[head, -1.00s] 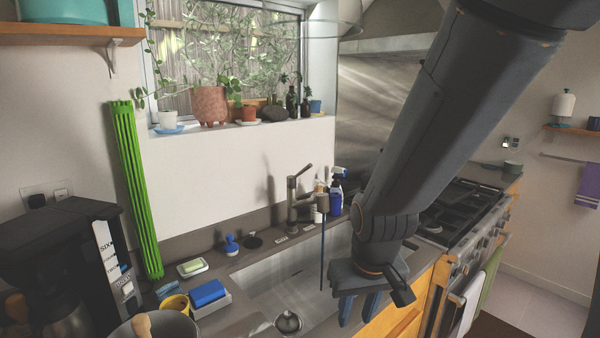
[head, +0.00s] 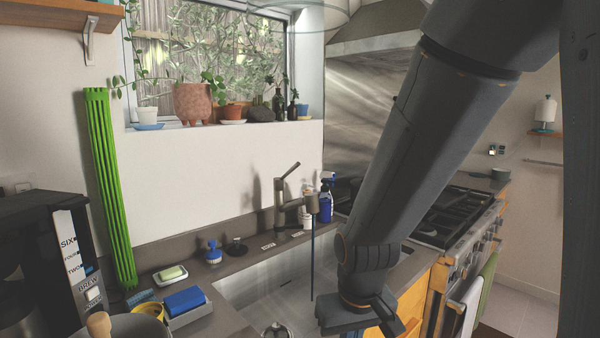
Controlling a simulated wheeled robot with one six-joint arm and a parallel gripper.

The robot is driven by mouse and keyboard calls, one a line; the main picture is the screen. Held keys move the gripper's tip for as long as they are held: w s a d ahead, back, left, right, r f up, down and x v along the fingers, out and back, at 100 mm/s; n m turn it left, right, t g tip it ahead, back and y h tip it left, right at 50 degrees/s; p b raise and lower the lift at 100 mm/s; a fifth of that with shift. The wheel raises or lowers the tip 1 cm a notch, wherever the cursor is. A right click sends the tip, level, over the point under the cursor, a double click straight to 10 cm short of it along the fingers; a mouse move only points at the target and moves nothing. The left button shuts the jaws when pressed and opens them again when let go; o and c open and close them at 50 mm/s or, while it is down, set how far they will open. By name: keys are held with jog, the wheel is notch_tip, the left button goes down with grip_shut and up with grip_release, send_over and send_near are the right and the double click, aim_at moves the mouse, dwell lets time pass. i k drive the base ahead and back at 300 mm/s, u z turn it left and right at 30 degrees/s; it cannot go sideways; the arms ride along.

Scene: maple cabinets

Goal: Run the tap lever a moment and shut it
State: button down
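The dark grey tap (head: 281,207) stands behind the sink (head: 262,282). Its lever (head: 288,171) is raised and slants up to the right. A thin dark blue stream (head: 312,262) runs straight down from the spout (head: 313,203) into the basin, so the tap is running. My gripper (head: 358,325) points down at the right side of the sink, lower than the spout and apart from the tap and lever. Its fingers are mostly cut off by the bottom edge, so its opening cannot be judged.
Blue spray bottle (head: 326,198) and white bottle (head: 308,210) stand right of the tap. Blue scrub brush (head: 213,252), soap dish (head: 170,274) and blue sponge (head: 185,300) lie left of the sink. The stove (head: 440,218) is at right. Air above the basin's left part is clear.

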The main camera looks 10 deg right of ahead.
aim_at(298, 164)
jog(key=k, duration=1.15)
jog(key=z, duration=1)
jog(key=i, duration=1.4)
jog(key=u, duration=0.95)
jog(key=i, duration=0.4)
jog(key=u, duration=0.45)
